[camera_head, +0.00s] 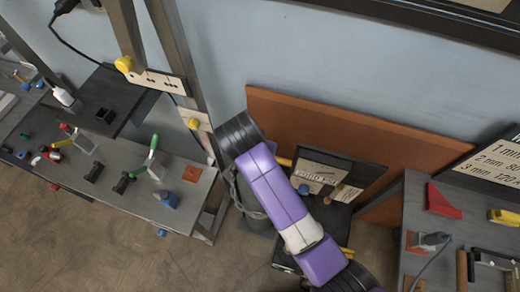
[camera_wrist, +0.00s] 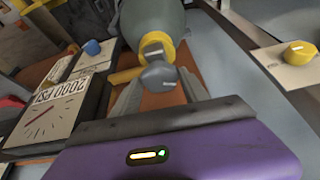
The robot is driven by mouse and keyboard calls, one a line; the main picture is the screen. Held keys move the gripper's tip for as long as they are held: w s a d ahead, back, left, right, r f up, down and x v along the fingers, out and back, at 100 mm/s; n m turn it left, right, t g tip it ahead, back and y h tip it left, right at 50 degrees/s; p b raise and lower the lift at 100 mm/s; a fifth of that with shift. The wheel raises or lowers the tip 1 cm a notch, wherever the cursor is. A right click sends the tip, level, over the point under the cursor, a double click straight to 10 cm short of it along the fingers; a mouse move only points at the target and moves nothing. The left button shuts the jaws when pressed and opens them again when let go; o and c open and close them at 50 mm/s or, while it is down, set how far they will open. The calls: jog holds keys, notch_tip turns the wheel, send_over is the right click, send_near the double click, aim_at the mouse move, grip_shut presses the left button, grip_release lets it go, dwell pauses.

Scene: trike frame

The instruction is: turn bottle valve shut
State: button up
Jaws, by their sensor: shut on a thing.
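The bottle (camera_wrist: 152,18) is a grey-green cylinder at the top of the wrist view, with a yellow collar (camera_wrist: 157,42) at its neck. Its valve knob (camera_wrist: 158,76) is dark grey and sits between my fingers. My gripper (camera_wrist: 158,92) is shut on the valve knob, one finger on each side. A yellow fitting (camera_wrist: 125,76) sticks out to the left of the knob. In the head view, part of the bottle (camera_head: 249,212) shows beside my purple arm; my fingers and the knob are hidden there.
A panel marked 2000 PSI (camera_wrist: 52,110) with a dial and a blue knob (camera_wrist: 92,47) stand close left of my gripper. A yellow knob (camera_wrist: 299,52) on a plate is at right. Workbenches with tools (camera_head: 185,190) flank the bottle; an orange-brown board (camera_head: 285,115) leans against the wall.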

jog(key=m, duration=0.2)
jog(key=m+g+h, duration=0.1)
jog(key=m, duration=0.3)
jog(key=shift+w+a+g+h+b, duration=0.2)
jog(key=shift+a+g+h+b, duration=0.05)
jog(key=shift+g+h+b, duration=0.15)
jog(key=m+g+b, duration=0.1)
jog(key=m, duration=0.2)
jog(key=shift+w, duration=0.1)
jog(key=shift+w+m+g+h+b, duration=0.1)
jog(key=shift+m+g+h+b, duration=0.35)
jog(key=shift+m, duration=1.35)
jog(key=shift+g, duration=0.25)
jog(key=o, duration=1.4)
jog(key=shift+c, duration=0.2)
jog(key=p+v, duration=0.2)
jog(key=v, duration=0.5)
jog(key=shift+a+r+p, duration=0.15)
jog(key=shift+r+p, duration=0.2)
jog(key=shift+r, duration=0.05)
